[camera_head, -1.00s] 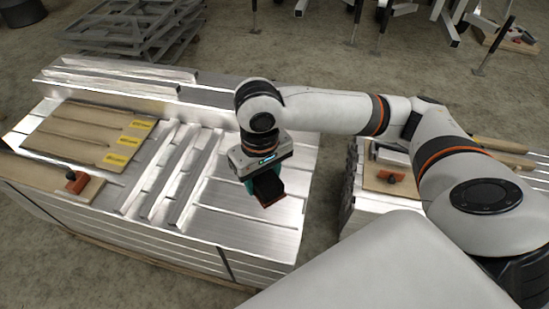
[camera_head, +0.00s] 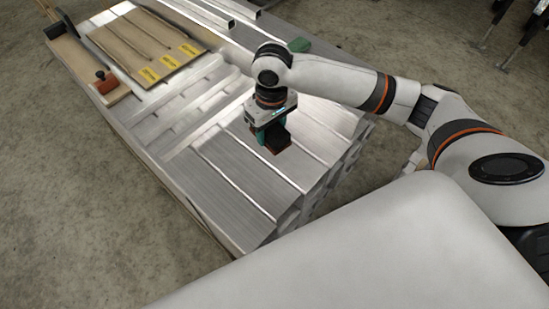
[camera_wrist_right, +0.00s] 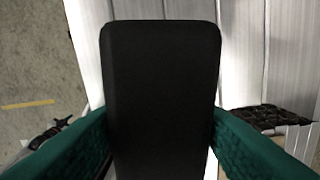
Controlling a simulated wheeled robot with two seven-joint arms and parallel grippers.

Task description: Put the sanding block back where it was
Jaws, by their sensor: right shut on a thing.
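The sanding block (camera_head: 279,139) is dark, with a reddish-brown lower edge, in the head view. My right gripper (camera_head: 270,133) is shut on it with green fingers, over the near end of the aluminium stack. In the right wrist view the block (camera_wrist_right: 160,85) is a wide black shape between the two green fingers of the right gripper (camera_wrist_right: 160,128), and it hides much of what lies below. It appears to be held above the metal; the exact gap cannot be told. My left gripper is not in view.
The aluminium stack (camera_head: 225,185) has raised bars across it and grooves on its near part. A brown board (camera_head: 135,45) with yellow labels (camera_head: 168,62) lies at its far left.

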